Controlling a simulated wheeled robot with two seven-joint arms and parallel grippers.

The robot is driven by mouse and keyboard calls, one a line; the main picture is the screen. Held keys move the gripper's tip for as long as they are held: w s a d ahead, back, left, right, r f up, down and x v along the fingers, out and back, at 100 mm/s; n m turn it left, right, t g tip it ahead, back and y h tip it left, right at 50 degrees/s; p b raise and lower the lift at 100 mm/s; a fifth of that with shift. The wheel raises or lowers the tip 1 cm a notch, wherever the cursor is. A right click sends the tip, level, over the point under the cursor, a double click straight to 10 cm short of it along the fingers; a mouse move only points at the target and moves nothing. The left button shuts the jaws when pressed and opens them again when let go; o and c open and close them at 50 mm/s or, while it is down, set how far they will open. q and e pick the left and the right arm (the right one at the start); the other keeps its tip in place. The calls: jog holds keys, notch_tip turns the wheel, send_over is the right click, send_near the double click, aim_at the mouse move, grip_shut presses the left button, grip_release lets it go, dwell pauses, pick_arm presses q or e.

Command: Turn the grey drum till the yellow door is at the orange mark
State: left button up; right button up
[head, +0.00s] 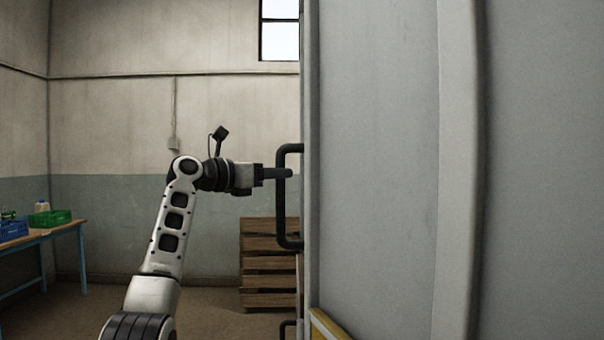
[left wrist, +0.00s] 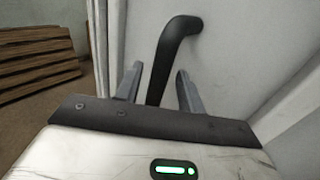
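The grey drum (head: 380,170) fills the right of the head view, with a pale upright rib on its face. A black bar handle (head: 287,242) stands out from its left side; it also shows in the left wrist view (left wrist: 176,38). My left gripper (head: 284,173) is at the handle's upright bar. In the left wrist view its two fingers (left wrist: 159,88) stand apart on either side of the bar, with small gaps, so it looks open. A yellow-edged piece (head: 326,326) shows at the bottom; I cannot tell whether it is the door. No orange mark is visible. My right gripper is out of view.
Stacked wooden pallets (head: 268,265) stand behind the handle; they also show in the left wrist view (left wrist: 38,62). A table (head: 60,230) with a green crate (head: 50,218) and a blue crate (head: 12,230) is at the far left. Floor between is clear.

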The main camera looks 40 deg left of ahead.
pick_arm(q)
jog(key=shift+x, duration=0.95)
jog(key=shift+s, duration=0.1)
grip_shut()
dwell(0.7)
